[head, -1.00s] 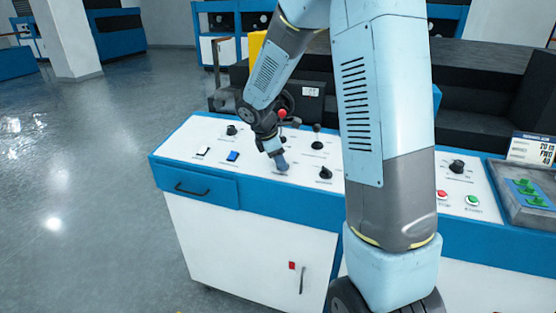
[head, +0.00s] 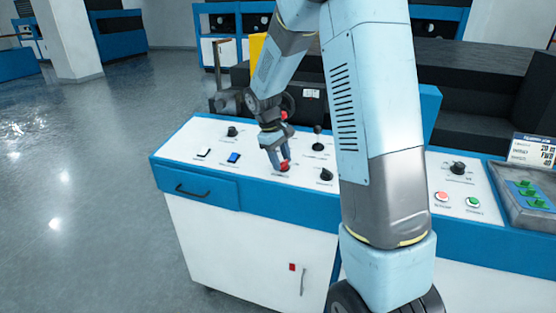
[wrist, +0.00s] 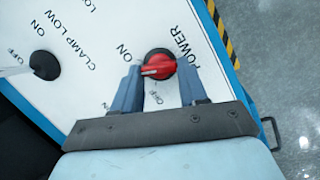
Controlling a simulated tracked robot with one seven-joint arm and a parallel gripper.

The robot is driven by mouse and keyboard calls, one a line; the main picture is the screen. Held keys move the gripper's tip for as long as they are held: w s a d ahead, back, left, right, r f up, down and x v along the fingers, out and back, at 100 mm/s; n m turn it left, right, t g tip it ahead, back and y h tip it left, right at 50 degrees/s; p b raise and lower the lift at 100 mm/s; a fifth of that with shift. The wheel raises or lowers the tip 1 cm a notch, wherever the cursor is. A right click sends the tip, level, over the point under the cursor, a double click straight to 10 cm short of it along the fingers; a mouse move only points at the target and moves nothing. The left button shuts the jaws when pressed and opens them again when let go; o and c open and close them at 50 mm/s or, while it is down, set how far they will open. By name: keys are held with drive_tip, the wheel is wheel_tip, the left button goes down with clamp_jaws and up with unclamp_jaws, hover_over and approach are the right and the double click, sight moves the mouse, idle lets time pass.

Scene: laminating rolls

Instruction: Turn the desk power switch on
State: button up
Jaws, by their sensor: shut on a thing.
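The desk power switch is a red rotary knob (wrist: 160,65) on a dark round base, beside the printed word POWER in the wrist view. ON is printed to its left and OFF below it. Its pale-marked end points left in that view, closer to ON than OFF; I cannot tell if it sits fully at a stop. In the head view, the red knob (head: 284,167) shows at my fingertips. My gripper (wrist: 160,80) has its two blue fingers on either side of the knob and is shut on it. It also shows in the head view (head: 279,158), angled down to the panel.
The white panel (head: 262,182) also carries a black CLAMP LOW knob (wrist: 45,65), a blue rocker (head: 234,157) and a joystick (head: 318,137). Red (head: 442,197) and green (head: 473,202) buttons and a tray (head: 525,212) are to the right.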

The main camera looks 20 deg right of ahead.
drive_tip(key=shift+w+d+r+m+y, duration=0.15)
drive_tip(key=shift+m+y, duration=0.1)
drive_tip(key=shift+m, duration=0.85)
drive_tip(key=shift+w+f+m+y, duration=0.1)
drive_tip(key=shift+m+y, duration=0.15)
drive_tip(key=shift+m, duration=0.85)
drive_tip(key=o, duration=1.1)
drive_tip(key=shift+s, duration=0.1)
drive_tip(key=shift+c, duration=0.2)
wheel_tip(320, 180, up, 13)
drive_tip(key=w+a, duration=0.1)
drive_tip(key=shift+w+a+r, duration=0.2)
drive_tip(key=shift+w+a, duration=0.15)
drive_tip(key=shift+a, duration=0.05)
